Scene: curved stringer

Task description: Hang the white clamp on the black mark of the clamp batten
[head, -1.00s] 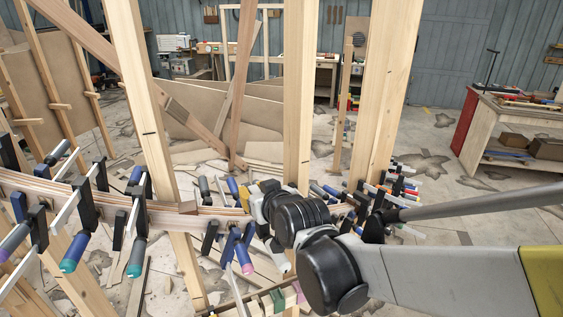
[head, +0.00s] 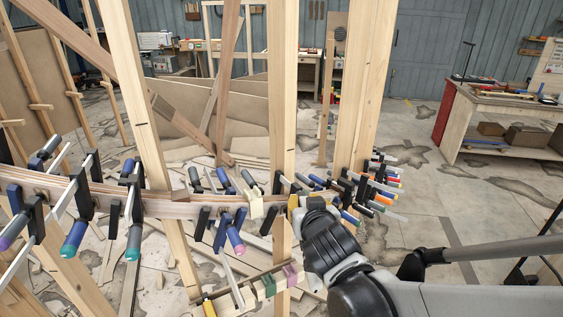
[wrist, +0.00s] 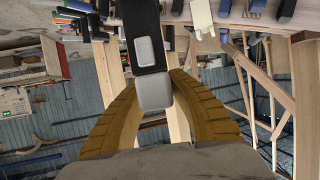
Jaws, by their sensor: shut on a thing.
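In the head view my gripper and wrist hide most of that clamp. The clamp batten (head: 250,299) runs low in front of the posts, with yellow, green and purple patches. I cannot make out a black mark on it; my arm covers its right side.
The stringer (head: 165,208) carries several clamps with blue, purple and teal handles. A cream clamp (head: 257,204) sits close left of my gripper. Wooden posts (head: 283,90) stand around it. More clamps (head: 375,185) crowd behind on the right. Open floor lies farther right.

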